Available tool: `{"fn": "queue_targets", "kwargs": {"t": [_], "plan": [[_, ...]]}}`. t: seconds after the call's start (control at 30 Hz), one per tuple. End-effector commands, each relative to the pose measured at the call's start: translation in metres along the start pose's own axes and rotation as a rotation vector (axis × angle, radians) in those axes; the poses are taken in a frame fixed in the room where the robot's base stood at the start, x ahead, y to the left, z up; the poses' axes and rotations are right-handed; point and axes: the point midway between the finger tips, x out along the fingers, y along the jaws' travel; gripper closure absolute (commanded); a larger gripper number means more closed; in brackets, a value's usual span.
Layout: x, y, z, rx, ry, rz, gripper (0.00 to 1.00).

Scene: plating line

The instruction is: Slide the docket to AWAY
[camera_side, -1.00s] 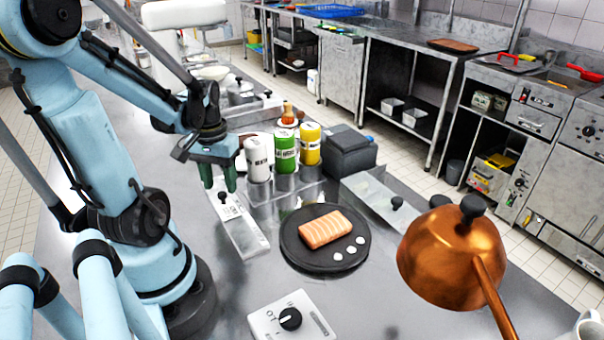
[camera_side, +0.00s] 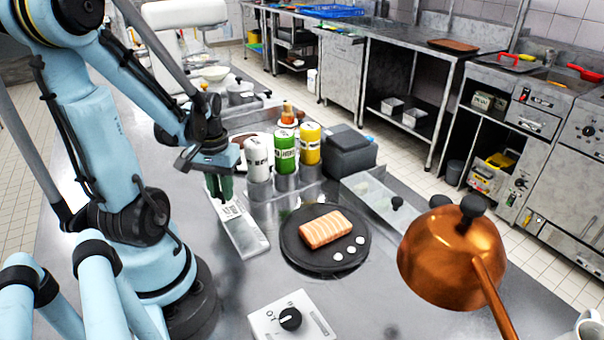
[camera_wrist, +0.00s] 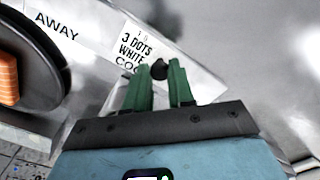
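The docket (camera_side: 231,211) is a white card printed "3 DOTS WHITE CO…", the rest hidden, on a pale metal rail (camera_side: 248,238). In the wrist view the docket (camera_wrist: 132,45) lies at the rail's gripper end, and the printed word AWAY (camera_wrist: 57,25) is further along, toward the plate. My gripper (camera_side: 219,196) is down at the rail's far end in the side view. In the wrist view its green fingers (camera_wrist: 160,68) are close in on both sides of the docket's black knob (camera_wrist: 159,70), seemingly touching it.
A black plate (camera_side: 290,255) with salmon (camera_side: 326,229) and several white dots lies right of the rail. Sauce bottles (camera_side: 285,150) stand behind it.

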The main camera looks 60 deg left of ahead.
Motion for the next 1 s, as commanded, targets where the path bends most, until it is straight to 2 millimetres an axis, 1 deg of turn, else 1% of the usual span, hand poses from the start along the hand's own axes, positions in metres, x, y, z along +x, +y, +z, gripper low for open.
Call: {"fn": "queue_targets", "kwargs": {"t": [0.27, 0.37, 0.47, 0.8, 1.0], "plan": [[0.000, 0.000, 0.000, 0.000, 0.000, 0.001, 1.00], [0.000, 0.003, 0.003, 0.002, 0.000, 0.001, 1.00], [-0.001, 0.012, 0.011, 0.006, 0.000, 0.001, 1.00], [-0.001, 0.056, 0.054, 0.009, 0.000, 0.002, 1.00], [-0.001, 0.072, 0.070, 0.005, 0.000, 0.003, 1.00]]}}
